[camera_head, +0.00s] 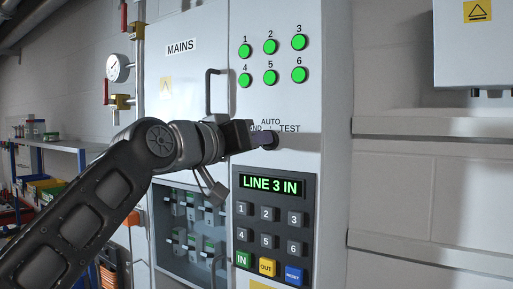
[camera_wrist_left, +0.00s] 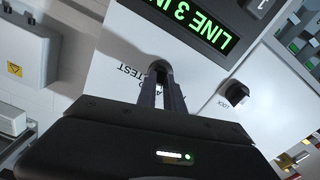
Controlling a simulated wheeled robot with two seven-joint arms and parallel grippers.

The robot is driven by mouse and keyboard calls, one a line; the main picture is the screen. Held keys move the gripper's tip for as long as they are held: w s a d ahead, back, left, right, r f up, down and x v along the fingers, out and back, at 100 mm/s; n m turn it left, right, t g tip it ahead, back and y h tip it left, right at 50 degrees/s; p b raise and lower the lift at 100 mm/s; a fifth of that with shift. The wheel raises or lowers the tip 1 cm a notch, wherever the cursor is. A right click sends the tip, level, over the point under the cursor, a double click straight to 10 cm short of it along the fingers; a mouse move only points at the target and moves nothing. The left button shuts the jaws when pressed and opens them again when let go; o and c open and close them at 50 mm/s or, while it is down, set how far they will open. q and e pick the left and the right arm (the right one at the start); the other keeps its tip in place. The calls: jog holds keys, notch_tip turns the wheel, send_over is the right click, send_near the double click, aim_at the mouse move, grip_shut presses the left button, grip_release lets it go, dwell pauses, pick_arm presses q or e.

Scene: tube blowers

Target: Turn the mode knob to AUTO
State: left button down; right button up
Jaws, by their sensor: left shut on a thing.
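The mode knob (camera_head: 272,140) is on the grey cabinet front, under the lettering AUTO (camera_head: 271,121), with part of a word ending in ND to its left and TEST (camera_head: 290,128) to its right. My left gripper (camera_head: 262,140) reaches it from the left and is shut on it. In the left wrist view the fingers (camera_wrist_left: 164,88) close around the mode knob (camera_wrist_left: 159,66), which they mostly cover. Which label the knob points to cannot be told. My right gripper is in neither view.
Below the knob is a keypad with a display (camera_head: 271,184) reading LINE 3 IN. Several green lamps (camera_head: 270,47) are above. A MAINS door (camera_head: 181,75) with a handle (camera_head: 209,92) is on the left. The left wrist view shows another black knob (camera_wrist_left: 238,96) labelled LOCK.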

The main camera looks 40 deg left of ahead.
pick_arm(q)
jog(key=shift+m+b, duration=0.45)
jog(key=shift+m, duration=1.05)
jog(key=c, duration=1.5)
grip_release()
jog(key=shift+o, duration=0.2)
jog(key=s+b, duration=0.2)
jog(key=s, duration=0.5)
jog(key=shift+s+d, duration=0.15)
jog(key=shift+s, duration=0.25)
